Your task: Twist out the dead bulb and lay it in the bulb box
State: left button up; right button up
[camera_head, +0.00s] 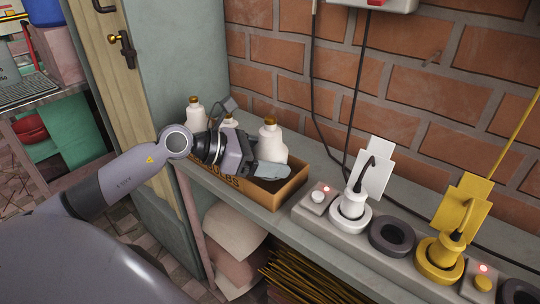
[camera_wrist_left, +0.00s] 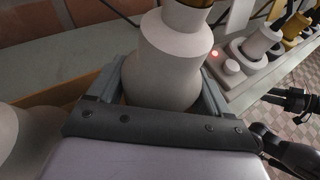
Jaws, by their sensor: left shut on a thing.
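My left gripper (camera_head: 262,168) is at the cardboard bulb box (camera_head: 288,188), its fingers low over or inside the box. It is shut on a white bulb (camera_head: 270,146) with a brass cap, which stands upright, cap up. In the left wrist view this bulb (camera_wrist_left: 165,65) sits between the fingers of my left gripper (camera_wrist_left: 165,95). Whether its lower end touches the box floor is hidden. Another white bulb (camera_head: 195,112) with a brass cap stands at the box's far left, and one more (camera_head: 229,121) is partly hidden behind my gripper. My right gripper is not seen in the head view.
Right of the box, a grey block carries a white socket (camera_head: 350,216), a dark empty-looking ring (camera_head: 392,236) and a yellow socket (camera_head: 440,258). A red light (camera_head: 327,188) glows by a white knob. Cables hang on the brick wall behind. Unclear black parts (camera_wrist_left: 290,150) show at the wrist view's right edge.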

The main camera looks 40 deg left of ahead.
pick_arm(q)
jog(key=o, duration=0.8)
jog(key=shift+o, duration=0.2)
jog(key=shift+v, duration=3.6)
